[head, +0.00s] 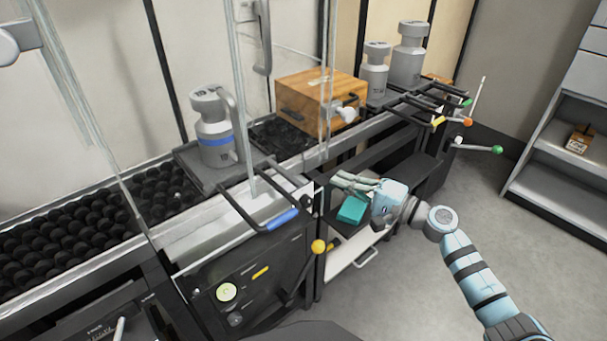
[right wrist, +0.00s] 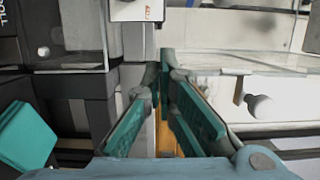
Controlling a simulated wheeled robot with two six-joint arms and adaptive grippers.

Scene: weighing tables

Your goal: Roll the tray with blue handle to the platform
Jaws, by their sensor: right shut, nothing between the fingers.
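The tray (head: 188,160) with the blue handle (head: 283,219) is on the conveyor line in the head view. A grey canister with a blue band (head: 215,140) stands on it. The tray's black handle frame reaches toward me over a bare pale metal surface (head: 250,206), which may be the platform. My right gripper (head: 345,183) is to the right of the blue handle and apart from it. Its fingers come together at the tips in the right wrist view (right wrist: 165,62), with nothing between them. The blue handle is not visible there. My left gripper is not in view.
A wooden box (head: 318,100) and two grey canisters stand further along the line. More handles, yellow, orange and green (head: 497,149), stick out there. Clear panels rise beside the line.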

